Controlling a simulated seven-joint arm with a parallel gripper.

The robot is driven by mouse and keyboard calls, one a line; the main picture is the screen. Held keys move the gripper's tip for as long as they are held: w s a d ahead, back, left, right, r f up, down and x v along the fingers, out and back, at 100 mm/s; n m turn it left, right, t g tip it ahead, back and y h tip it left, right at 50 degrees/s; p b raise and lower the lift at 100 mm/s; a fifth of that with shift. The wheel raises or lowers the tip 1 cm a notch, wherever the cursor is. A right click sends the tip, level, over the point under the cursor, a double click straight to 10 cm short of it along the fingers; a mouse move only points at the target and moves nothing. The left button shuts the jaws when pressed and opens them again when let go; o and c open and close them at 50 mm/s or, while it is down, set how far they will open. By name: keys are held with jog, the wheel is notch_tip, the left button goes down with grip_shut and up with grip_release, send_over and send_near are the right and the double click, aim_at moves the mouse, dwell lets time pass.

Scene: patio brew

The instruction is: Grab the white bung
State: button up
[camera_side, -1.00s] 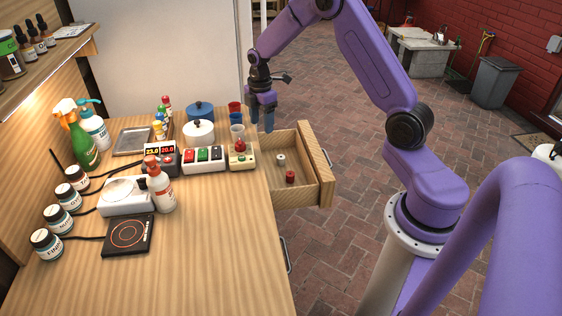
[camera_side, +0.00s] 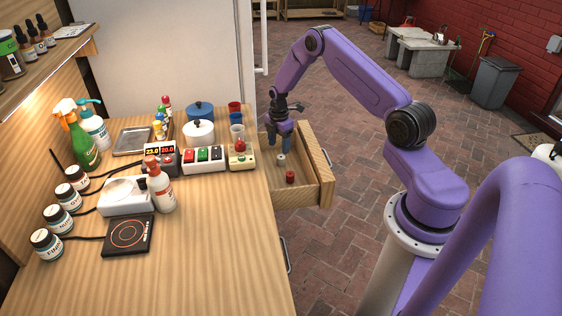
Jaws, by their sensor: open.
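The small white bung (camera_side: 281,160) sits in the open wooden drawer (camera_side: 318,160) at the right side of the bench. A red bung (camera_side: 290,177) stands nearer the camera in the same drawer. The upper part of the white bung is close to the fingertips.
A device with a red knob (camera_side: 240,157) and a clear beaker (camera_side: 237,133) stand at the bench edge left of the drawer. Blue and white pots (camera_side: 199,132) are further left. The drawer's front panel rises to the right.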

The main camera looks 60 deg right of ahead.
aim_at(280, 157)
jog(key=shift+s+d+f, duration=0.1)
jog(key=shift+d+f, duration=0.05)
jog(key=shift+f, duration=1.7)
jog(key=shift+d+f, duration=0.1)
jog(key=shift+f, duration=1.7)
jog(key=c, duration=1.1)
